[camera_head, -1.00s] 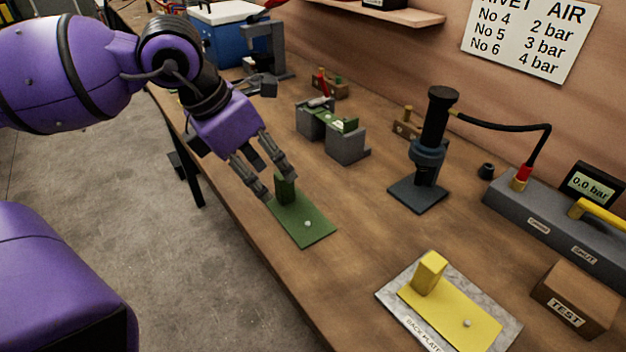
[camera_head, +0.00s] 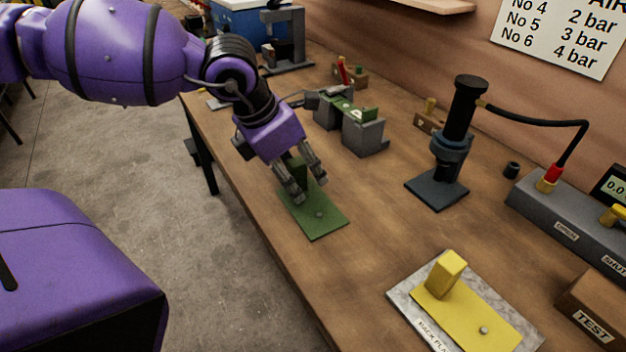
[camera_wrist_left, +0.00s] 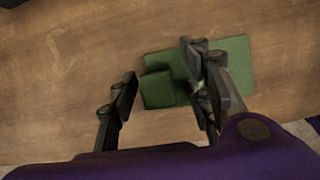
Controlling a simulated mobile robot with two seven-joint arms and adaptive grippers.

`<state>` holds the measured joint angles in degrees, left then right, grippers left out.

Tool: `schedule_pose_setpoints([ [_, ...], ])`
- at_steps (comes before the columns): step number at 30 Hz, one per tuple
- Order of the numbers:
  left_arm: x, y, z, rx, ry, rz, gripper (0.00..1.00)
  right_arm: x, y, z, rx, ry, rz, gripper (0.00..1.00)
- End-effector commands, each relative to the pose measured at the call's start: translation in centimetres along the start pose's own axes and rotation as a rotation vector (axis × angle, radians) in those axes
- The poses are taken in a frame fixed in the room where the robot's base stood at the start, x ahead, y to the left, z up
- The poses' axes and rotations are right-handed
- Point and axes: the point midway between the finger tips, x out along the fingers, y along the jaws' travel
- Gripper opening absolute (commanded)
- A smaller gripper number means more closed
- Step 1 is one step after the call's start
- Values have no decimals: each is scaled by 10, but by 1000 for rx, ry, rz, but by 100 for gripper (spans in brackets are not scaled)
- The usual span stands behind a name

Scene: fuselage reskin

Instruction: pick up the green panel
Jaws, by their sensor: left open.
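The green panel (camera_head: 318,218) lies flat on the workbench near its front edge, with a small round stud on its near part and an upright green block at its far end. My left gripper (camera_head: 309,188) is open, pointing down at the block, which is partly hidden behind the fingers. In the left wrist view the block (camera_wrist_left: 158,91) shows between the two open fingers, nearer the middle of the gap than either side. There the right finger covers part of the panel (camera_wrist_left: 238,62). I cannot tell whether the fingers touch anything. My right gripper is not in view.
A yellow panel (camera_head: 462,316) with its own block lies on a grey back plate (camera_head: 405,296) to the near right. A dark rivet tool (camera_head: 452,150) stands behind, hosed to a grey unit (camera_head: 570,225). A grey fixture (camera_head: 364,137) stands just beyond the green panel.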

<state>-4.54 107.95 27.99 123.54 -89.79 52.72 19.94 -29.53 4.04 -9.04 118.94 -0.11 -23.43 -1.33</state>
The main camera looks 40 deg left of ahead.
Motion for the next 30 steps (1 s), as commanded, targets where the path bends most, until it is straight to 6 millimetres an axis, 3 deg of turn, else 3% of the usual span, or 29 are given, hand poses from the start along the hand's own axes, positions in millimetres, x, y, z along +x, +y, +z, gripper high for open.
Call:
schedule_pose_setpoints([
  [3,0,0,0,-1,0,0,45,-1,0,1,0,-3,0,40],
  [14,-1,0,0,0,0,0,0,-2,0,5,1,-8,1,40],
  [25,-4,0,2,0,-2,0,0,-3,0,4,1,-8,1,40],
  [30,-20,0,10,0,-8,0,0,-4,1,3,1,-6,2,40],
])
